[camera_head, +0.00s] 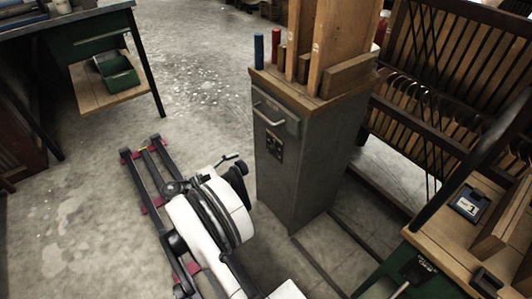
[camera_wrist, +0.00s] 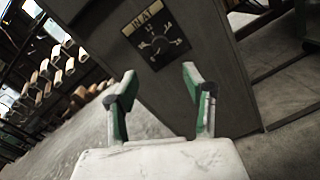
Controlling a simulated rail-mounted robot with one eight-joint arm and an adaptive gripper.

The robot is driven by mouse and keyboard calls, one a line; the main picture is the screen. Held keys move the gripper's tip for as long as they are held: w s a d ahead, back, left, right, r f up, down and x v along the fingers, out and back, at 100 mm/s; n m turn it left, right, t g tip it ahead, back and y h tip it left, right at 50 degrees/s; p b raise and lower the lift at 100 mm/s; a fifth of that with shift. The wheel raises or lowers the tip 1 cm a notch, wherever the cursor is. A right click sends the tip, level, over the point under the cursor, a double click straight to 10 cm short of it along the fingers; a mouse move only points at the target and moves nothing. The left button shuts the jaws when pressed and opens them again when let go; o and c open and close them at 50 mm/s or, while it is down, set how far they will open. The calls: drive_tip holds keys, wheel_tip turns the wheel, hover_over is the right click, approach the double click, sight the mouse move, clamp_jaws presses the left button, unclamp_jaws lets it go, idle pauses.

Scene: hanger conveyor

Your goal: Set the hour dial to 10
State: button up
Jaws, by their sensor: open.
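A black dial plate (camera_head: 274,146) is on the front face of a tall grey cabinet, below its bar handle. In the wrist view the dial plate (camera_wrist: 155,33) appears tilted, with a round knob (camera_wrist: 158,45) and pale numbers around it. Some numbers look like 12 and 24, but the pointer's exact reading is too blurred to tell. My gripper (camera_head: 236,161) is left of the cabinet in the head view, apart from it. In the wrist view my gripper (camera_wrist: 160,77) is open and empty, its two green-sided fingers spread below the dial.
The grey cabinet (camera_head: 300,175) carries a wooden top with upright boards and small coloured cylinders. A bar handle (camera_head: 275,115) juts out above the dial. A workbench with a small device (camera_head: 469,205) stands at right, and a green bin (camera_head: 117,72) at left.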

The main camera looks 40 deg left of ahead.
sight(269, 150)
drive_tip(key=b+x, duration=0.3)
drive_tip(key=x, duration=0.9)
drive_tip(key=shift+w+d, duration=0.1)
drive_tip(key=shift+w, duration=0.1)
drive_tip(key=shift+c, duration=0.5)
drive_tip(key=c, duration=1)
drive_tip(key=shift+c, duration=0.2)
drive_tip(key=shift+m, duration=0.4)
drive_tip(key=m, duration=1)
drive_tip(key=shift+m+y, duration=0.3)
drive_tip(key=shift+y, duration=0.1)
